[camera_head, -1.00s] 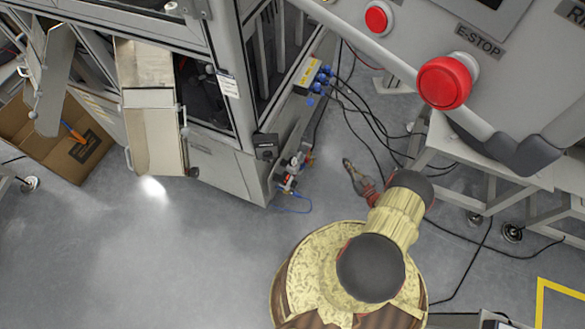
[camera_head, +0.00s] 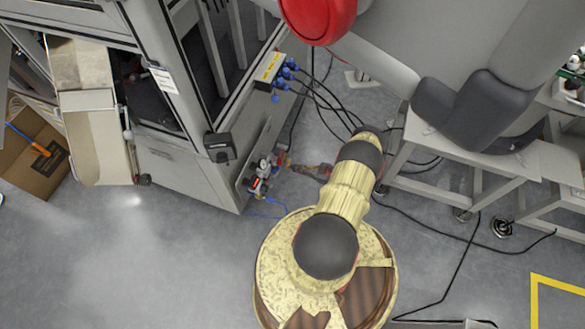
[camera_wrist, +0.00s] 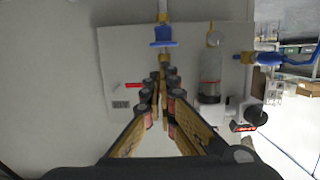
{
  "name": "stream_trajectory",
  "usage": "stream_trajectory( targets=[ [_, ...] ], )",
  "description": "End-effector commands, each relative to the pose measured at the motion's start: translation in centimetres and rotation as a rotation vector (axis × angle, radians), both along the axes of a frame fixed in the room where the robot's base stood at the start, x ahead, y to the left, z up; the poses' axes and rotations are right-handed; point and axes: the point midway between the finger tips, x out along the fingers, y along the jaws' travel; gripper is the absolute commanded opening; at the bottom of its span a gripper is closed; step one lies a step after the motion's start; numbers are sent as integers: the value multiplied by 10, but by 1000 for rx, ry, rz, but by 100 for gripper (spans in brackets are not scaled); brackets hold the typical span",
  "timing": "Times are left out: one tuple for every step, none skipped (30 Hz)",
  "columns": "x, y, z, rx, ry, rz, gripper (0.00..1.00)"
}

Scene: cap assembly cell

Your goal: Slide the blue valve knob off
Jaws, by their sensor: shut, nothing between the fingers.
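In the wrist view a blue winged knob (camera_wrist: 163,37) sits on a brass pipe fitting on a pale panel. It is above my fingertips in the picture, with a gap between. A second blue part (camera_wrist: 248,58) with a blue hose is at the panel's right edge; I cannot tell which one the task names. My gripper (camera_wrist: 167,82) is shut and empty in front of the panel, over the lower brass pipe.
In the head view black cables (camera_head: 325,95) hang behind my arm from a connector box (camera_head: 270,67).

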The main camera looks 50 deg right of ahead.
Motion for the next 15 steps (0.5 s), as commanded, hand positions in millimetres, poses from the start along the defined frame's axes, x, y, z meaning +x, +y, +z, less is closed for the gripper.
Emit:
stream_trajectory(
  targets=[
    [10,4,-4,1,0,4,0],
    [14,6,-6,1,0,4,0],
    [22,8,-8,1,-1,4,0],
    [26,9,-9,1,-1,4,0],
    [31,11,-10,1,-1,4,0],
    [38,12,-12,1,-1,4,0],
    [42,14,-13,1,-1,4,0],
    [47,15,-14,1,-1,3,0],
    [52,17,-15,1,-1,3,0],
    [56,17,-16,1,-1,3,0],
    [59,18,-17,1,-1,2,0],
    [63,19,-18,1,-1,1,0],
    [65,20,-18,1,-1,1,0],
    [67,20,-19,1,-1,1,0],
    [69,21,-19,1,-1,1,0]
  ],
)
